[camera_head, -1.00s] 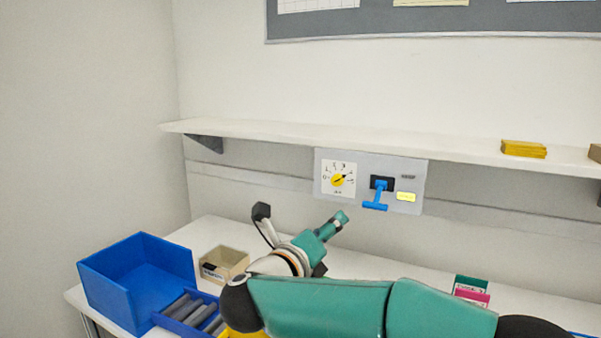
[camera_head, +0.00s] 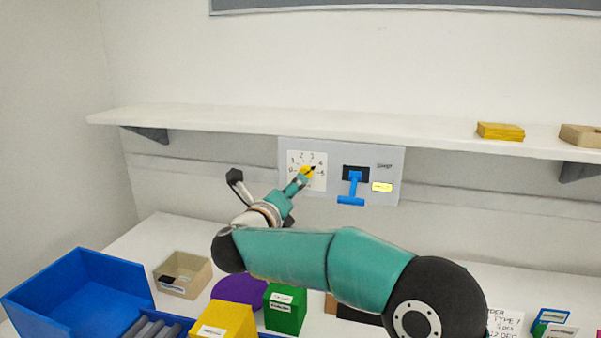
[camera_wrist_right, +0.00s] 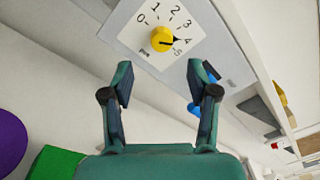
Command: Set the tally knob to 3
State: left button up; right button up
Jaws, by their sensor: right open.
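The tally knob (camera_head: 307,171) is yellow with a black pointer, on a white dial (camera_head: 293,180) numbered 0 to 5 on the grey wall panel. In the right wrist view the knob (camera_wrist_right: 162,39) shows clear and its pointer points at about 4. My right gripper (camera_head: 297,184) is just in front of the dial and covers its lower part in the head view. In the right wrist view the right gripper (camera_wrist_right: 160,82) is open and empty, its fingers apart below the knob and not touching it. My left gripper is not in view.
A shelf (camera_head: 240,120) juts out above the panel. Below are a blue bin (camera_head: 75,295), a beige box (camera_head: 183,275), a yellow box (camera_head: 225,322) and a green box (camera_head: 285,308).

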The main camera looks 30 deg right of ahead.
aim_at(307, 172)
jog(key=p+x, duration=0.1)
jog(key=x, duration=0.7)
jog(key=shift+p, duration=0.4)
jog(key=shift+s+a, duration=0.1)
jog(key=shift+c, duration=0.2)
jog(key=c, duration=1.1)
jog(key=shift+a, duration=0.1)
jog(key=shift+n, duration=0.5)
jog(key=shift+f+n, duration=0.15)
jog(key=shift+n, duration=3.05)
